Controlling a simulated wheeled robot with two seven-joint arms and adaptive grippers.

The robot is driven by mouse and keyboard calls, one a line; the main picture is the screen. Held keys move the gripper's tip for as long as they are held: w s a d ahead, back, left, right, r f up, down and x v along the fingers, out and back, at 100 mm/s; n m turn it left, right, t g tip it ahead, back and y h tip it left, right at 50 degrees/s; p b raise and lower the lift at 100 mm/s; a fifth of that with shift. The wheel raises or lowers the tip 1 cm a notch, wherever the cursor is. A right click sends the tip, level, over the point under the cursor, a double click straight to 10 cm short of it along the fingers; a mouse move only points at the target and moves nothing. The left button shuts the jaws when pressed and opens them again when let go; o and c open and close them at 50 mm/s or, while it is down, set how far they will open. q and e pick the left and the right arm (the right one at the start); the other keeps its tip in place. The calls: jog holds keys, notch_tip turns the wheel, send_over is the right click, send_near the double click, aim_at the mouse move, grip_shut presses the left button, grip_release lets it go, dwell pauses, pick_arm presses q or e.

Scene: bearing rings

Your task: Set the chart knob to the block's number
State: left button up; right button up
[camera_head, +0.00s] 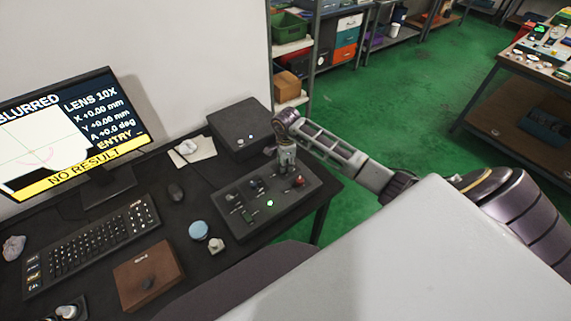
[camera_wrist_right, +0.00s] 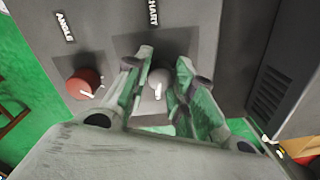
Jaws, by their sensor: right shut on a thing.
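The control box (camera_head: 308,203) stands on the desk, with several knobs and switches on top. In the right wrist view, the chart knob (camera_wrist_right: 158,80) is a grey knob with a white pointer, beside the partly hidden label "CHART" (camera_wrist_right: 153,12). My right gripper (camera_wrist_right: 160,88) has its fingers on both sides of this knob and is shut on it. In the head view the gripper (camera_head: 287,160) comes down on the box's far side and hides the knob. A small pale metal block (camera_head: 216,245) stands on the desk; no number is readable on it. My left gripper is not in view.
A red knob (camera_wrist_right: 84,82) labelled "ANGLE" sits beside the gripper. A monitor (camera_head: 60,130) reads "BLURRED", "LENS 10X" and "NO RESULT". A dark box (camera_head: 238,125) stands behind the control box.

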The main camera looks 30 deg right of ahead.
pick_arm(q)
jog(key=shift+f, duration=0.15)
pick_arm(e)
jog(key=shift+d+m+b, duration=0.1)
jog(key=shift+m+b, duration=0.6)
jog(key=shift+m, duration=0.2)
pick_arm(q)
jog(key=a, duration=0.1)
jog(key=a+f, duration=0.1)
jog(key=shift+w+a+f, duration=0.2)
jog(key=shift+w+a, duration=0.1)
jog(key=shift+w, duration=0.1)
pick_arm(e)
jog(key=shift+m, duration=0.4)
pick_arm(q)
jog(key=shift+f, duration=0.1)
pick_arm(e)
jog(key=shift+m, duration=0.4)
jog(key=shift+w+m+b, duration=0.1)
jog(key=shift+m+b, duration=0.4)
jog(key=shift+m, duration=0.6)
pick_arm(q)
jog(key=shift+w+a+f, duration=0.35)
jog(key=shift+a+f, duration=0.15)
pick_arm(e)
jog(key=shift+m, duration=2)
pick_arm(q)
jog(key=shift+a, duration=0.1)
